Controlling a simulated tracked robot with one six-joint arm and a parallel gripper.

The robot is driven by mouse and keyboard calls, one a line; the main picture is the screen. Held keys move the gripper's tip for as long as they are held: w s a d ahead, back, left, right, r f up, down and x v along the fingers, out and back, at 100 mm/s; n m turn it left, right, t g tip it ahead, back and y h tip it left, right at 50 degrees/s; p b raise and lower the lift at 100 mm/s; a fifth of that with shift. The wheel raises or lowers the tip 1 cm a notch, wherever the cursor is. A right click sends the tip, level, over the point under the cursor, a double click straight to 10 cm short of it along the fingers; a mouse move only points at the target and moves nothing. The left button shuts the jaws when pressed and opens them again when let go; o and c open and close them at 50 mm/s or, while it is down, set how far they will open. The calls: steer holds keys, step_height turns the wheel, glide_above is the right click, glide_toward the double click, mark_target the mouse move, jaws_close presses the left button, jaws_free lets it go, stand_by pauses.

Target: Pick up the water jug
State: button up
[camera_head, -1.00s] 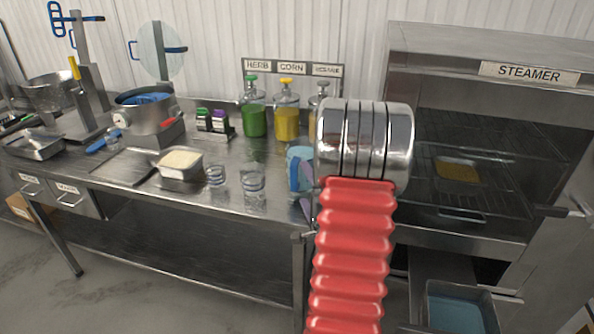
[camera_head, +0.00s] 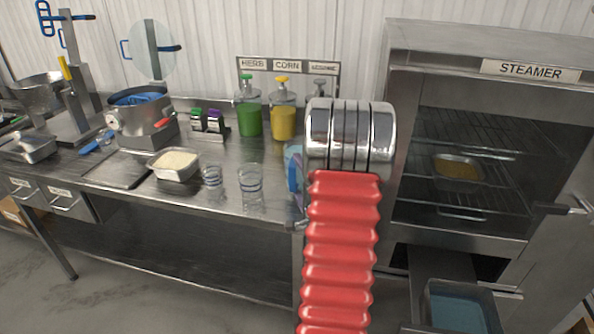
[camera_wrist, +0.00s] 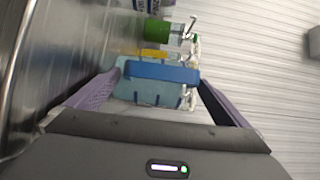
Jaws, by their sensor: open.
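The water jug (camera_head: 291,162) is light blue with a darker blue handle. It stands at the right end of the steel table, partly hidden behind my red and chrome arm in the head view. In the wrist view the jug (camera_wrist: 150,90) lies between the two purple fingers of my gripper (camera_wrist: 158,82), with its blue handle (camera_wrist: 162,73) running across the view. My gripper is open around the jug's outline. I cannot tell whether the fingers touch it.
Two measuring glasses (camera_head: 251,186) (camera_head: 213,175) and a rice pan (camera_head: 175,166) stand left of the jug. Green (camera_head: 249,119) and yellow (camera_head: 284,121) pump bottles stand behind. The open steamer (camera_head: 465,140) is at the right. The table front edge is close to the jug.

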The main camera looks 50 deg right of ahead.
steer(key=shift+c, duration=0.4)
steer(key=shift+f, duration=0.15)
steer(key=c, duration=1.8)
